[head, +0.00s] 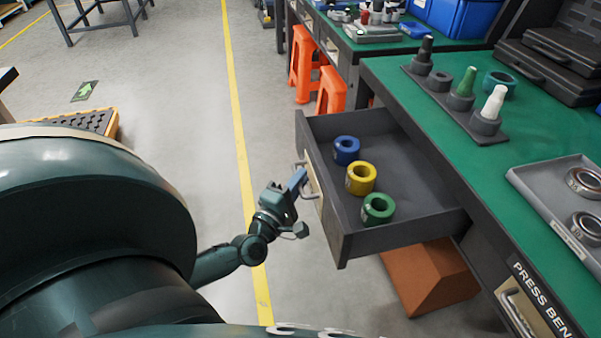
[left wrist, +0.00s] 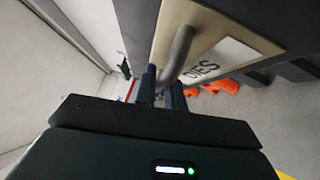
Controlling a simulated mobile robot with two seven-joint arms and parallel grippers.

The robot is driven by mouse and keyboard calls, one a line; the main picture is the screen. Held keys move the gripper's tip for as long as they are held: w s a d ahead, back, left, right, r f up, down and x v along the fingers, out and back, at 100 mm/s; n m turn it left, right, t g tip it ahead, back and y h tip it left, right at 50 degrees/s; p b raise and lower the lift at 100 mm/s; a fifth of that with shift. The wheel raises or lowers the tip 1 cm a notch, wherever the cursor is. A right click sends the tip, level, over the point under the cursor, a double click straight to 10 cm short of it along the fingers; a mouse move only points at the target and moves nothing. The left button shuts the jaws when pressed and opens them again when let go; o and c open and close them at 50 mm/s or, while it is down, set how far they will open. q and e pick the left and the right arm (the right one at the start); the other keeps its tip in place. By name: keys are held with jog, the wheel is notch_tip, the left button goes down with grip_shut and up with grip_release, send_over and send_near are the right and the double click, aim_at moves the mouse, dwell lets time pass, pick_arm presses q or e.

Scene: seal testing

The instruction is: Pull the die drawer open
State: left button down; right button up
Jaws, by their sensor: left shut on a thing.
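The die drawer (head: 400,208) is pulled well out from under the green bench. It holds a blue die (head: 346,150), a yellow die (head: 361,178) and a green die (head: 378,208), all ring-shaped. My left gripper (head: 299,180) is at the drawer's front and shut on its handle (head: 311,193). In the left wrist view the fingers (left wrist: 162,90) close around the metal handle (left wrist: 178,55), beside a label reading "DIES" (left wrist: 215,60). My right gripper is not in view.
The green bench (head: 545,130) carries a rack of tools (head: 455,100) and a grey tray of metal rings (head: 525,172). An orange-brown block (head: 430,278) lies on the floor under the drawer. Orange stools (head: 302,62) stand beyond.

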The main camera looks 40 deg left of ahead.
pick_arm(q)
jog(key=c, duration=1.5)
grip_release()
jog(key=s, duration=0.4)
jog(key=s+d+f, duration=0.1)
jog(key=s, duration=0.8)
jog(key=shift+d+f, duration=0.35)
